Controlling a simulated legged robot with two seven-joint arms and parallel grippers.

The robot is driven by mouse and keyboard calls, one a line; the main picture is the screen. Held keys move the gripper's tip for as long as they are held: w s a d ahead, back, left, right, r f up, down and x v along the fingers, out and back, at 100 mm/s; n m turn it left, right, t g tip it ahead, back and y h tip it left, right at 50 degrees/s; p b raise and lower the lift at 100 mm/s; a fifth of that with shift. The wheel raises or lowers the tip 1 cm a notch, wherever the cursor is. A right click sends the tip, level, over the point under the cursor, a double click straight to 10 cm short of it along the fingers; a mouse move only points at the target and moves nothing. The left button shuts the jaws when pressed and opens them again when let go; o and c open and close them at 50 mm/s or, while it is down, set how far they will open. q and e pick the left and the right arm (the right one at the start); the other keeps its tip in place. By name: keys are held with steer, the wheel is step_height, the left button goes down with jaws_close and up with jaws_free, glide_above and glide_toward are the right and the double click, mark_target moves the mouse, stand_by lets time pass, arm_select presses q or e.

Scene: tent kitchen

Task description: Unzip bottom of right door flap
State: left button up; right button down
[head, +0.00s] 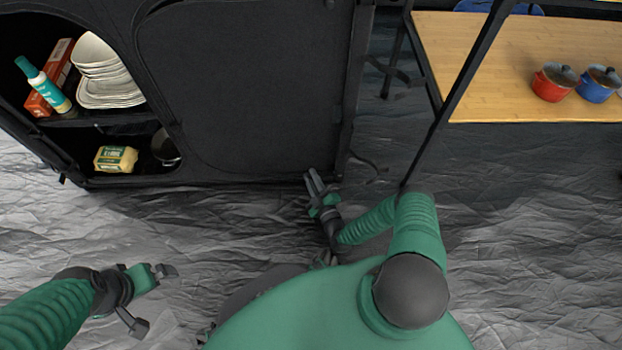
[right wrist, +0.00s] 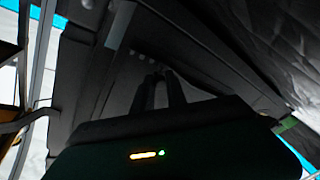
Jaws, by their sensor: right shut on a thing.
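The black right door flap (head: 245,85) is closed over the right half of the dark fabric cupboard, and a curved seam runs along its left side and bottom. My right gripper (head: 313,183) is at the flap's lower right corner, low near the floor. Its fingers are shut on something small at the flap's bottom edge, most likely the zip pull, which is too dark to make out. In the right wrist view the two fingertips (right wrist: 158,78) are close together against dark fabric. My left gripper (head: 149,297) is open and empty above the floor at lower left.
The cupboard's left side is open, with plates (head: 105,75), a spray bottle (head: 42,84), a yellow package (head: 115,158) and a pan (head: 165,146). A wooden table (head: 490,60) at right bears a red pot (head: 553,82) and a blue pot (head: 598,84). The crinkled grey floor is clear.

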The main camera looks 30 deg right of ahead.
steer(key=shift+s+a+f, duration=0.2)
steer(key=shift+s+a, duration=0.05)
steer(key=shift+a, duration=0.2)
steer(key=s+d, duration=0.1)
steer(key=d, duration=0.1)
steer(key=s+d+p, duration=0.1)
steer(key=shift+s+d, duration=0.1)
steer(key=shift+d, duration=0.3)
steer(key=c, duration=1.4)
jaws_free()
steer(key=shift+d, duration=0.1)
steer(key=shift+o, duration=0.4)
steer(key=shift+d, duration=0.1)
